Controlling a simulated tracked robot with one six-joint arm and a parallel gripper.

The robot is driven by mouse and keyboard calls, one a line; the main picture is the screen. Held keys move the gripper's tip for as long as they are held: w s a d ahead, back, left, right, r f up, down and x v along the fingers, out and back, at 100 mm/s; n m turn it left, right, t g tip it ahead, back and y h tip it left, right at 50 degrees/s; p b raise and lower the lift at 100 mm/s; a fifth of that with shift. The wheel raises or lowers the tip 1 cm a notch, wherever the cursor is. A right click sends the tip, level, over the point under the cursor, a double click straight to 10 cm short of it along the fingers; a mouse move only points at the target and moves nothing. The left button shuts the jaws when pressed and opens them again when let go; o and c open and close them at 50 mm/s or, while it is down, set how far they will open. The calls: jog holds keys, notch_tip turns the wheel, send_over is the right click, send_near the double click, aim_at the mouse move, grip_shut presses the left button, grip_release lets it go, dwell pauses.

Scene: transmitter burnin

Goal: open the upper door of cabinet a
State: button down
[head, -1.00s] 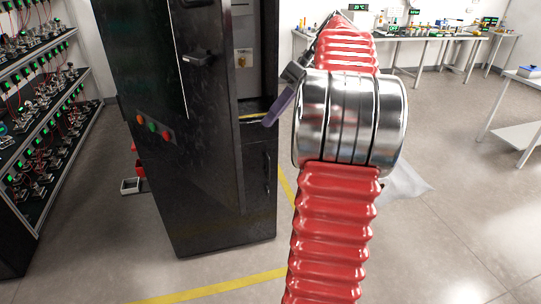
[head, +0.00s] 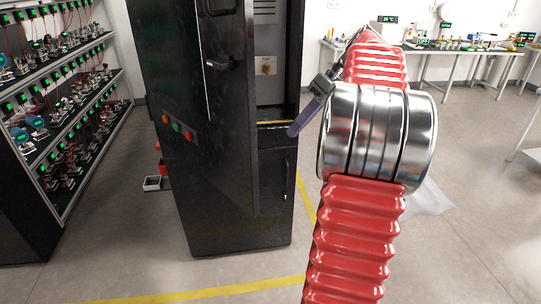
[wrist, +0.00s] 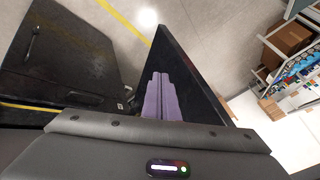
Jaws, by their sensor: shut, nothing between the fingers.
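The tall black cabinet (head: 222,205) stands left of centre in the head view. Its upper compartment (head: 268,75) is exposed, with a grey inner wall. A dark upper panel with a handle (head: 222,64) stands out at the left of this opening and appears to be the upper door. The lower door (head: 271,200) is closed; it also shows in the wrist view (wrist: 65,60). My gripper (head: 297,130) is shut and empty in front of the opening. In the wrist view its purple fingers (wrist: 162,95) overlap a dark upright panel (wrist: 190,70); contact is unclear.
Racks of small devices (head: 70,110) stand at the left. Workbenches (head: 450,52) line the back right. Yellow tape (head: 190,296) marks the floor. Open floor lies right of my arm.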

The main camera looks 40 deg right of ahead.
jog(key=w+a+f, duration=0.3)
jog(key=a+f, duration=0.4)
jog(key=a, duration=0.1)
jog(key=shift+w+a+f, duration=0.3)
